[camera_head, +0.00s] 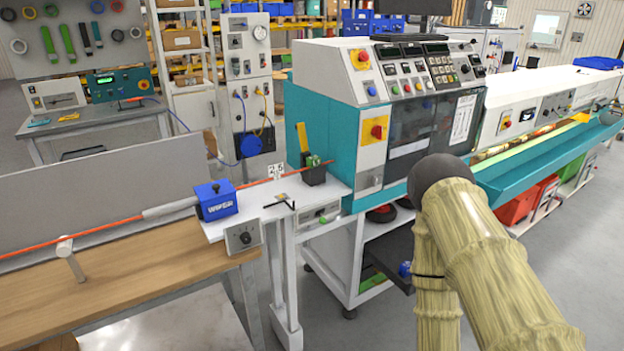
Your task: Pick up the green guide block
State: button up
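A small dark block with green parts on top (314,170) stands on the white machine bench, just left of the teal and white machine. The orange cable runs to it. It is the closest match I see to the green guide block, but it is too small to tell for sure. My arm, in a pale cover with a dark elbow, fills the lower right. My gripper is out of view, so I cannot see its state.
A blue WIFER unit (216,200) sits left along the orange cable (110,226). A small black tool (281,200) lies between. The teal machine (335,130) rises right of the block. A wooden bench (120,285) is at lower left.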

aim_at(313, 161)
jog(key=z, duration=0.1)
jog(key=k, duration=0.55)
jog(key=u, duration=0.75)
jog(key=i, duration=1.8)
jog(key=z, duration=0.9)
